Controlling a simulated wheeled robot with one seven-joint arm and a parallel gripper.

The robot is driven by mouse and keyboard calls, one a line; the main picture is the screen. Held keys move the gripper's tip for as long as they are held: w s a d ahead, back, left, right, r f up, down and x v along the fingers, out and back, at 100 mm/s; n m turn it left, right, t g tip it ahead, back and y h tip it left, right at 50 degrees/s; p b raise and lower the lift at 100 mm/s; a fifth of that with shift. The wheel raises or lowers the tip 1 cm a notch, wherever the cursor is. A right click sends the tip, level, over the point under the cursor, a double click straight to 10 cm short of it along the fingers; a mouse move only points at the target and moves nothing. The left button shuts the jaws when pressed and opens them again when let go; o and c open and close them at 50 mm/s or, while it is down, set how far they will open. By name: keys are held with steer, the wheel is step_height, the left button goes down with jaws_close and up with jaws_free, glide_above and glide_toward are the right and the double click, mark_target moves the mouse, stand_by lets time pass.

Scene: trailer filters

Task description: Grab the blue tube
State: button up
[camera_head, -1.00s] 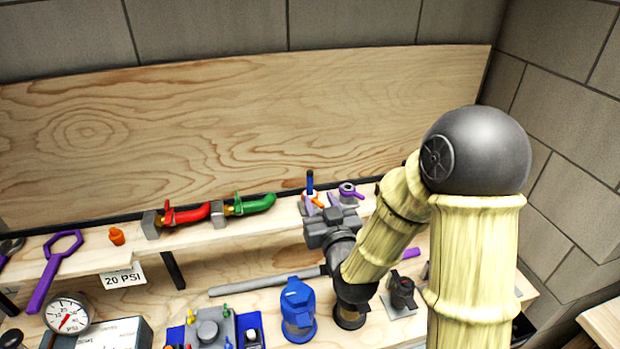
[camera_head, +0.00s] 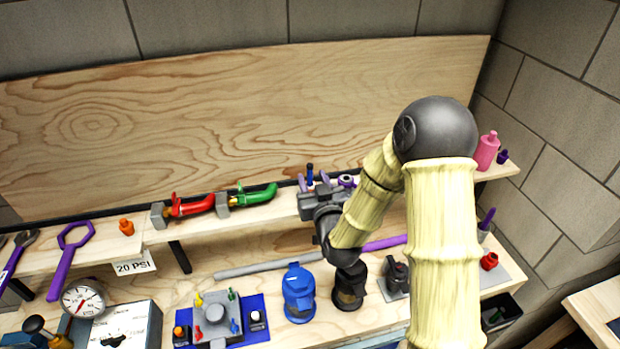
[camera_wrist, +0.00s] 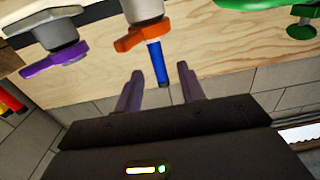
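The blue tube (camera_head: 310,173) stands upright on the back shelf, with a dark tip. In the wrist view the tube (camera_wrist: 156,60) sticks out from an orange-handled valve (camera_wrist: 142,36), and its dark tip lies between the fingertips. My gripper (camera_head: 315,183) is at the shelf's edge just in front of the tube. In the wrist view my gripper (camera_wrist: 159,80) is open, with a gap on both sides of the tube. How deep the tube sits between the fingers is hard to tell. My gripper hides the tube's lower part in the head view.
A purple-handled valve (camera_head: 346,181) stands close to the right of the tube. Red (camera_head: 190,206) and green (camera_head: 255,196) handled valves sit to the left on the shelf.

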mark_target(311, 173)
steer(key=shift+w+a+r+p, duration=0.2)
steer(key=shift+w+r+p, duration=0.1)
steer(key=shift+w+p, duration=0.25)
steer(key=p+x, duration=0.2)
steer(key=x, duration=0.1)
steer(key=shift+w+a+r+p, duration=0.1)
steer(key=shift+w+p, duration=0.25)
steer(key=shift+w+a, duration=0.1)
steer(key=shift+w, duration=0.15)
steer(key=shift+s, duration=0.25)
steer(key=c, duration=0.7)
jaws_close()
